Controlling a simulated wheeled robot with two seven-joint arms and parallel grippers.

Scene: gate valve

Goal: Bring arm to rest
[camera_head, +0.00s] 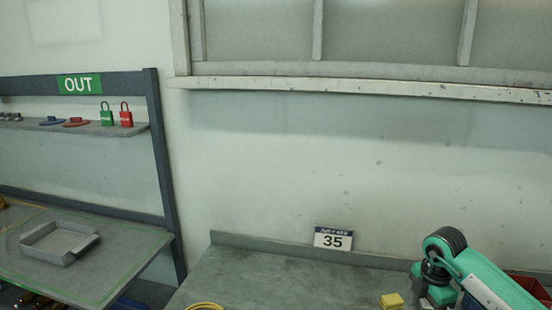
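A teal and white arm with black joints, which looks like my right arm (470,272), shows at the lower right. It is bent over the right part of the grey workbench (270,278). No gripper fingers can be made out on it. My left arm and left gripper are not in view.
A yellow block (391,300) lies on the bench close left of the arm. A sign reading 35 (333,239) stands at the bench's back edge. A yellow ring (205,306) lies at the front. Left are a metal tray (60,243) and a shelf (90,127) with padlocks.

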